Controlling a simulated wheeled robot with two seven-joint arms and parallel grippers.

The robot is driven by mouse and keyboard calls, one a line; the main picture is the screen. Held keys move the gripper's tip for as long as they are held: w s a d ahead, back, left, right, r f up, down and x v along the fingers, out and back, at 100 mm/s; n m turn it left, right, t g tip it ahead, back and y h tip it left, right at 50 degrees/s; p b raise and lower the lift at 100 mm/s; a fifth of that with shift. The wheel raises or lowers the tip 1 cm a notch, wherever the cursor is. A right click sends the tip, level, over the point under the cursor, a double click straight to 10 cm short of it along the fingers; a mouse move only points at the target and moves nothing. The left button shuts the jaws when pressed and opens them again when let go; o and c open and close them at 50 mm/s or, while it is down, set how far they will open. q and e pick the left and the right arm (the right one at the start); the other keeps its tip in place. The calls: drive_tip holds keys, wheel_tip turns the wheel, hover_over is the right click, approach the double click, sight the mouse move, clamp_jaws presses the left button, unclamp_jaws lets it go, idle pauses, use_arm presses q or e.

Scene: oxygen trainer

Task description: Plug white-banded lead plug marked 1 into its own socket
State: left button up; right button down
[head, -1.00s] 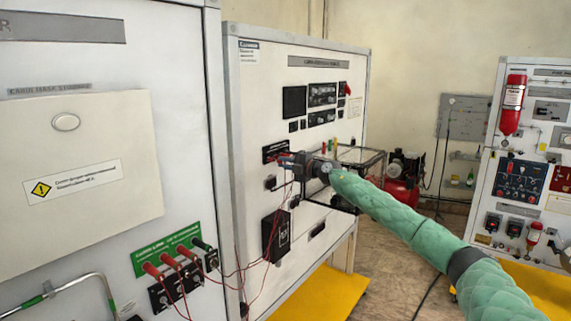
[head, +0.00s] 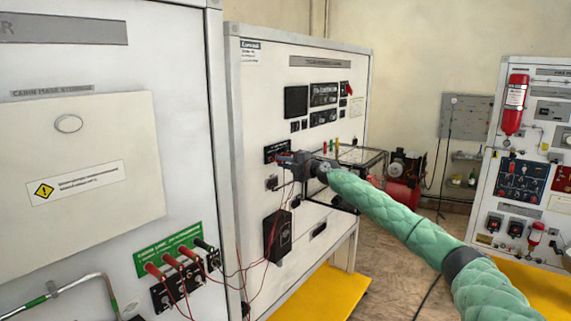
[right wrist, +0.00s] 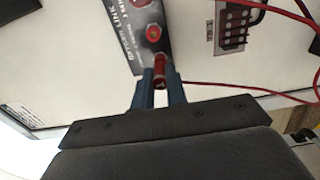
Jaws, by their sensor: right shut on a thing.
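My right gripper (head: 287,158) is at the face of the middle white cabinet, beside a small dark socket plate (head: 277,151). In the right wrist view its two blue-grey fingers (right wrist: 161,92) are shut on a red plug (right wrist: 160,71). A white band or a number on this plug cannot be made out. The plug points at the dark plate lettered as a link (right wrist: 136,12), which has a red round socket (right wrist: 153,34) just ahead of the plug's tip, with a small gap seeming to show. A red lead (right wrist: 235,86) runs off to the right. My left gripper is not in view.
On the left cabinet, several red plugs and a black one (head: 202,245) sit at a green label (head: 168,249), with thin red leads hanging across to the middle cabinet. A black box (head: 277,235) is below my right gripper. A wire-frame stand (head: 362,155) is behind it.

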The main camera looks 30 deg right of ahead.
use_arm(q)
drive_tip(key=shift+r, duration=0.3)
use_arm(e)
drive_tip(key=shift+w+a+r, duration=0.1)
drive_tip(key=shift+w+a, duration=0.15)
drive_tip(key=shift+w, duration=0.35)
drive_tip(key=c, duration=1.3)
unclamp_jaws()
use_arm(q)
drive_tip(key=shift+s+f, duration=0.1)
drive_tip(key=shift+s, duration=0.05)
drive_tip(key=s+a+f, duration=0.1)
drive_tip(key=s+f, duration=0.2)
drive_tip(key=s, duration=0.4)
use_arm(e)
drive_tip(key=shift+s+d+f, duration=0.15)
drive_tip(key=shift+s+f, duration=0.05)
drive_tip(key=shift+s, duration=0.05)
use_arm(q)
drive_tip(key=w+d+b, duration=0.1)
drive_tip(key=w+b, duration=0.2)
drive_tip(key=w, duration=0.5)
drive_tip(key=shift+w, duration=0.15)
use_arm(e)
drive_tip(key=shift+v, duration=3.55)
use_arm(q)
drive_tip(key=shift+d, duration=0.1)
use_arm(e)
drive_tip(key=shift+r, duration=0.1)
